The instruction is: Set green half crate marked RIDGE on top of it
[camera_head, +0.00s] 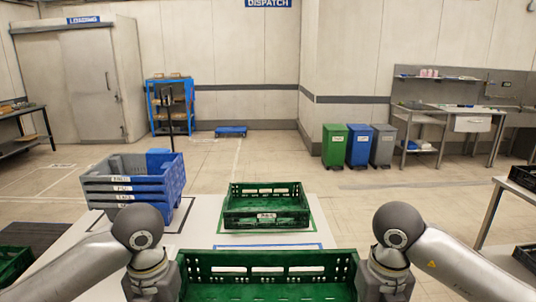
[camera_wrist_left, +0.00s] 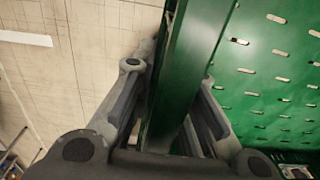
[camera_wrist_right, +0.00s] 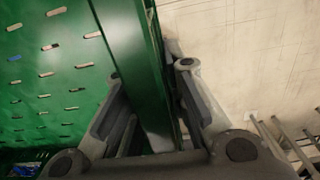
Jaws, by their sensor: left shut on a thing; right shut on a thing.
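A green crate (camera_head: 215,292) is held between my two grippers at the bottom of the head view, in front of the table. My left gripper (camera_head: 165,276) is shut on its left wall, and my right gripper (camera_head: 374,276) on its right wall. The wrist views show the fingers of the left gripper (camera_wrist_left: 170,76) and right gripper (camera_wrist_right: 151,75) on either side of the green walls. No marking on the held crate is readable. Another green crate (camera_head: 240,220) with a small white label, too small to read, stands on the table beyond, inside a dark green outline.
A stack of grey and blue labelled crates (camera_head: 135,188) stands on the white table (camera_head: 195,235) at the left. A blue-outlined area lies before the far green crate. Green, blue and grey bins (camera_head: 358,147) stand by the back wall.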

